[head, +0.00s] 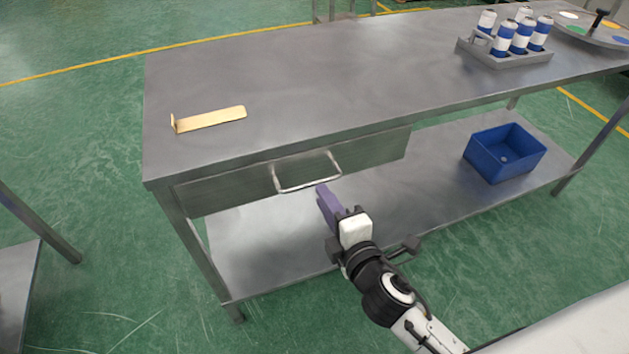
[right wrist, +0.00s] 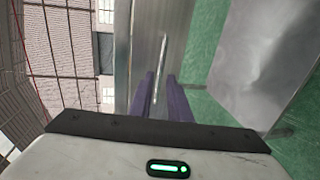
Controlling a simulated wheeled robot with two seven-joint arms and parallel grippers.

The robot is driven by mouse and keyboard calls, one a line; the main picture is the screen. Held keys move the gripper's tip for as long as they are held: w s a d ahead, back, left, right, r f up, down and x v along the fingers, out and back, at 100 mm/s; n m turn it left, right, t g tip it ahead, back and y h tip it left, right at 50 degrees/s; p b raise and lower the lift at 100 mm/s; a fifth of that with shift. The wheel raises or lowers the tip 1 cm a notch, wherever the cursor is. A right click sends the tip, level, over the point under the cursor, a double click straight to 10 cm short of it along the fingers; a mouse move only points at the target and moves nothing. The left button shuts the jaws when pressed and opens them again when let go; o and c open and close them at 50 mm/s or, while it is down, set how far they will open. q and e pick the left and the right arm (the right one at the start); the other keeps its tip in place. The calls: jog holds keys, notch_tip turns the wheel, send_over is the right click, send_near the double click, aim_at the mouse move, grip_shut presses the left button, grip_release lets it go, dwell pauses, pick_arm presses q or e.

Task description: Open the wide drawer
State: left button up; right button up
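The wide drawer (head: 375,152) is under the near edge of the steel table, and its front looks flush with the table frame. Its bar handle (head: 310,185) sticks out from the middle of the front. My right gripper (head: 326,200), with purple fingers, is just below and to the right of the handle. My left gripper is in neither view.
On the tabletop (head: 320,80) lie a flat tan piece with a bent end (head: 212,119) and a grey tray (head: 513,60) of several blue-and-white cans. A round plate (head: 590,36) stands at the far right. A blue bin (head: 507,153) sits on the lower shelf (head: 270,255).

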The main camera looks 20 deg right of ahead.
aim_at(314, 183)
jog(key=x, duration=0.7)
grip_shut()
